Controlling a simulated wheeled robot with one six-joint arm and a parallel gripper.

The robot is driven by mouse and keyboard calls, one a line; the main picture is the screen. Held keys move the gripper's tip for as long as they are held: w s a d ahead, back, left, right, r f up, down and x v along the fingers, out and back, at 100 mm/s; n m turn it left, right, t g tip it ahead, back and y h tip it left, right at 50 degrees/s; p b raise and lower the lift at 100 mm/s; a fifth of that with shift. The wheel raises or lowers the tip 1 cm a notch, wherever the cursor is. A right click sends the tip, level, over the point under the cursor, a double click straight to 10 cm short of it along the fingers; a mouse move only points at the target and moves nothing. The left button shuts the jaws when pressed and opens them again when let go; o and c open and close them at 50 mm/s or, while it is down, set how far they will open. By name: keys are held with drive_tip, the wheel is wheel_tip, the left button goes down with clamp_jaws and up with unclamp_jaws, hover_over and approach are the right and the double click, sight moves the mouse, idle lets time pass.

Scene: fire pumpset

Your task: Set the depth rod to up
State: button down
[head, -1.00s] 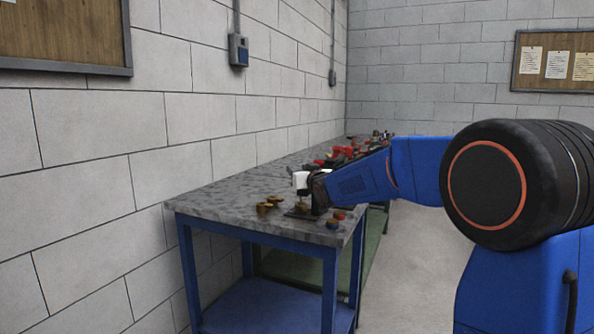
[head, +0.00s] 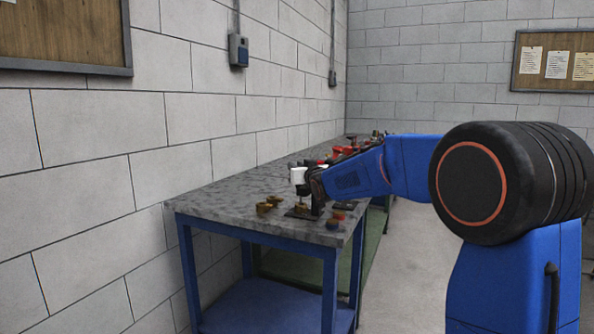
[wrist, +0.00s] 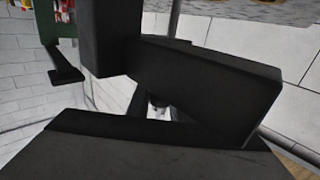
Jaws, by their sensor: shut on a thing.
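The depth rod shows as a thin grey shaft (wrist: 174,18) at the top of the wrist view, running down behind my dark fingers. In the head view a thin upright rod (head: 301,199) stands over a small brass piece (head: 301,210) on a dark plate near the bench's front edge. My gripper (head: 299,187) is at the top of this rod and shut on it. In the wrist view my dark fingers (wrist: 180,90) cover the grip, so the contact point is hidden.
Red parts (head: 340,152) stand farther back. A block wall (head: 100,170) borders the left side.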

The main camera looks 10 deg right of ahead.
drive_tip(key=shift+r, duration=1.95)
drive_tip(key=c, duration=1.6)
unclamp_jaws()
drive_tip(key=shift+s, duration=0.1)
drive_tip(key=s+d, duration=0.1)
drive_tip(key=s, duration=0.4)
drive_tip(key=s+d, duration=0.1)
drive_tip(key=s, duration=1.1)
drive_tip(key=shift+d, duration=0.4)
drive_tip(key=shift+f, duration=0.1)
